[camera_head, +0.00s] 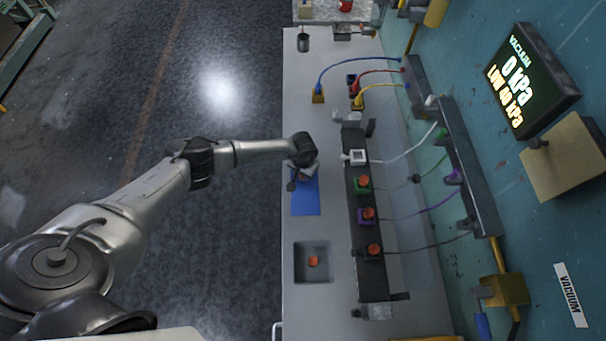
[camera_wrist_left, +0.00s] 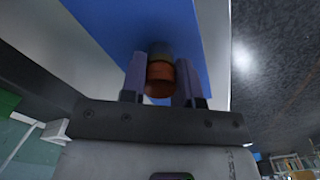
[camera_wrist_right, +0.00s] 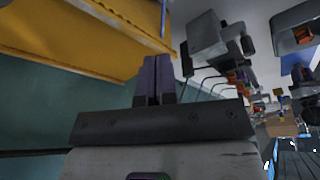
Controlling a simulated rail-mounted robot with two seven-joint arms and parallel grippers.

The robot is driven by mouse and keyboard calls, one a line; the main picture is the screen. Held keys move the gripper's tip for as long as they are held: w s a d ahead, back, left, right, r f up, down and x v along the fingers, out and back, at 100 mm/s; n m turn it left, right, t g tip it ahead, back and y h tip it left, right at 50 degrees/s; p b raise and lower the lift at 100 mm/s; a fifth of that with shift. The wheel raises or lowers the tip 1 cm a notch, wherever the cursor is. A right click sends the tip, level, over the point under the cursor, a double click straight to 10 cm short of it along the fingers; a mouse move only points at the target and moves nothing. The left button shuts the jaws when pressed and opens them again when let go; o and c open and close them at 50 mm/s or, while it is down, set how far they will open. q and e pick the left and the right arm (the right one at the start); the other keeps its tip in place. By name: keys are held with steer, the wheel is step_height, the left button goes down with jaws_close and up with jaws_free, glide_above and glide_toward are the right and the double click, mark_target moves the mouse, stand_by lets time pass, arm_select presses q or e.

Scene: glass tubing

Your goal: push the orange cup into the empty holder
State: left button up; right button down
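An orange cup (camera_wrist_left: 160,76) is between the fingertips of my left gripper (camera_wrist_left: 161,80), which looks shut on it, over the blue mat (camera_head: 306,200). In the head view my left gripper (camera_head: 303,175) is over the mat's far end and hides this cup. The empty holder (camera_head: 357,157) is a white square socket with a white hose, at the far end of the dark rail, right of the left gripper. My right gripper (camera_wrist_right: 157,80) has its fingers together with nothing between them; the head view does not show it.
Green (camera_head: 362,184), purple (camera_head: 367,215) and dark (camera_head: 374,250) holders on the rail (camera_head: 371,280) each bear an orange cup. Another orange cup (camera_head: 313,261) lies in a grey tray (camera_head: 300,275). The display (camera_head: 517,80) reads 0 kPa. Hoses run to the wall.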

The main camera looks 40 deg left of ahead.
arm_select(q)
steer(key=c, duration=0.4)
steer(key=shift+o, duration=0.2)
steer(key=shift+r, duration=0.1)
